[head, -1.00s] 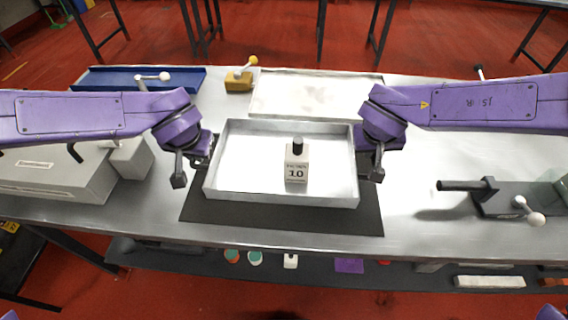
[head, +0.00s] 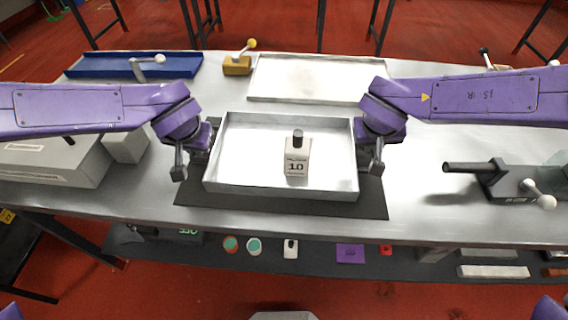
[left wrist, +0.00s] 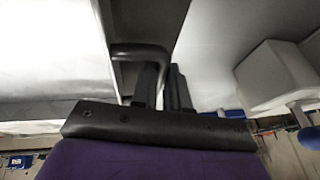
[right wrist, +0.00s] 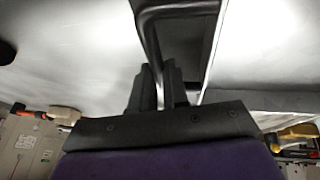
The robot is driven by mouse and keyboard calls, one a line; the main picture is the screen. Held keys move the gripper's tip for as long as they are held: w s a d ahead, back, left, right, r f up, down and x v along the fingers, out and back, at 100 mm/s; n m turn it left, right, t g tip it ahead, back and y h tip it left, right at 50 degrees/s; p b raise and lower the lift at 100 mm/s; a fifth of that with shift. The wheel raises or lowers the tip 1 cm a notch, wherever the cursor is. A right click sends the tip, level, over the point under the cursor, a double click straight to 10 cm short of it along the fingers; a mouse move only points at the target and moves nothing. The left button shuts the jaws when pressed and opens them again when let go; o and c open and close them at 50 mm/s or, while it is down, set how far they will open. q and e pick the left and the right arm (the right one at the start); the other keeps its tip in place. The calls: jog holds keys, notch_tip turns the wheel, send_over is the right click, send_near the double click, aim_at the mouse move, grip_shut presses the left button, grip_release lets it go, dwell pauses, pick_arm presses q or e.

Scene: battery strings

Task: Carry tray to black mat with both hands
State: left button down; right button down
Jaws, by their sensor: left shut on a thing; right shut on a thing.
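The metal-walled tray (head: 282,190) is level over the black mat (head: 300,209) in the head view. The mat shows along the front and at both sides of the tray. Whether the tray touches the mat is hard to tell. A white block with a dark cap, marked 10 (head: 297,162), stands upright in the tray. My left gripper (head: 203,150) is shut on the tray's left side handle, a dark bar in the left wrist view (left wrist: 141,52). My right gripper (head: 371,150) is shut on the right side handle, also dark in the right wrist view (right wrist: 150,42).
A white tray (head: 310,97) lies behind, with a yellow-knobbed block (head: 237,66) and a blue tray (head: 110,67) to its left. A grey box (head: 55,160) stands at left. A dark lever fixture (head: 510,182) stands at right. Bare table lies between mat and fixture.

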pick_arm(q)
jog(key=shift+f+b, duration=0.3)
jog(key=shift+f, duration=0.25)
pick_arm(e)
jog(key=shift+f, duration=0.55)
pick_arm(q)
jog(key=c, duration=1.1)
grip_release()
jog(key=shift+s+r, duration=0.1)
jog(key=shift+r, duration=0.05)
pick_arm(e)
jog(key=c, duration=1.1)
grip_release()
jog(key=shift+r, duration=0.15)
jog(key=shift+s, duration=0.1)
pick_arm(q)
jog(key=shift+r, duration=0.1)
pick_arm(e)
jog(key=shift+r, duration=0.1)
pick_arm(q)
jog(key=v, duration=1.1)
jog(key=shift+s+r, duration=0.25)
jog(key=shift+r, duration=0.1)
pick_arm(e)
jog(key=v, duration=1.2)
pick_arm(q)
jog(key=shift+s, duration=0.1)
pick_arm(e)
jog(key=shift+s+f, duration=0.1)
jog(key=shift+f, duration=0.1)
